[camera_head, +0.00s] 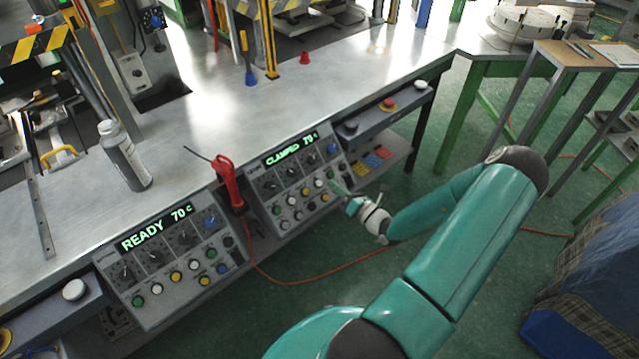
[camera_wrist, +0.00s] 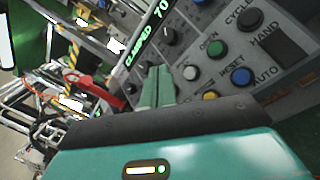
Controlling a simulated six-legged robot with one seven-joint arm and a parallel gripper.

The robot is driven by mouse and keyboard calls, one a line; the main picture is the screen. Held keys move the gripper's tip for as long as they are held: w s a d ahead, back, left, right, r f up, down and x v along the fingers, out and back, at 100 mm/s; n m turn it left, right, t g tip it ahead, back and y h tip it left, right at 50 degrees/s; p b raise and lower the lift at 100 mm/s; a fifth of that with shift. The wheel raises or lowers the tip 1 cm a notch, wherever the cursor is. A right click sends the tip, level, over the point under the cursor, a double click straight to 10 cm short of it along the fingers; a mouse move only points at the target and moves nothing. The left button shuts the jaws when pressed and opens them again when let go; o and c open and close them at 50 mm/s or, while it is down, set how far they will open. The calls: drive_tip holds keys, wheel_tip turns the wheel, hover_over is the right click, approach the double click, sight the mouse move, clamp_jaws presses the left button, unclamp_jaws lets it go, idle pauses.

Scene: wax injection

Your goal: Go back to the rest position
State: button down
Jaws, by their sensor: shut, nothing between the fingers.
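My gripper (camera_head: 342,189) is at the end of my teal arm, close in front of the right control panel (camera_head: 270,181). In the wrist view its two green fingers (camera_wrist: 158,87) are together and hold nothing. They point at the panel beside its buttons; I cannot tell whether the tips touch it. The panel's display (camera_head: 290,149) reads "CLAMPED 70 c". In the wrist view a green button (camera_wrist: 215,48) is labelled OPEN and a blue button (camera_wrist: 240,76) is labelled RESET.
The left control panel (camera_head: 175,258) reads "READY 70 c". A red-handled tool (camera_head: 228,182) hangs between the panels, with an orange cable trailing to the floor. A grey bottle (camera_head: 124,156) stands on the metal workbench (camera_head: 185,125). Green floor is open right of the bench.

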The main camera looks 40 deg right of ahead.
idle(0.3)
drive_tip(key=s+a+r+n+g+y, duration=0.1)
drive_tip(key=a+r+n+g+y, duration=0.2)
drive_tip(key=a+r+n+g, duration=0.35)
drive_tip(key=a+r+n+g+y, duration=0.2)
drive_tip(key=a+r+n+g, duration=0.2)
drive_tip(key=a+n, duration=0.6)
drive_tip(key=s+a+r+n+g+y, duration=0.1)
drive_tip(key=a+r+n+g+y, duration=0.2)
drive_tip(key=a+r+n+g, duration=0.35)
drive_tip(key=s+a+r+n+t+h, duration=0.1)
drive_tip(key=s+a+r+n+h, duration=0.3)
drive_tip(key=r+n, duration=0.4)
drive_tip(key=s+a+r+n+t+h, duration=0.2)
drive_tip(key=s+a+r+n+h, duration=0.2)
drive_tip(key=n, duration=0.8)
drive_tip(key=s+r+h, duration=0.2)
drive_tip(key=s+r, duration=0.2)
drive_tip(key=shift+s+r+t, duration=0.2)
drive_tip(key=shift+t, duration=0.1)
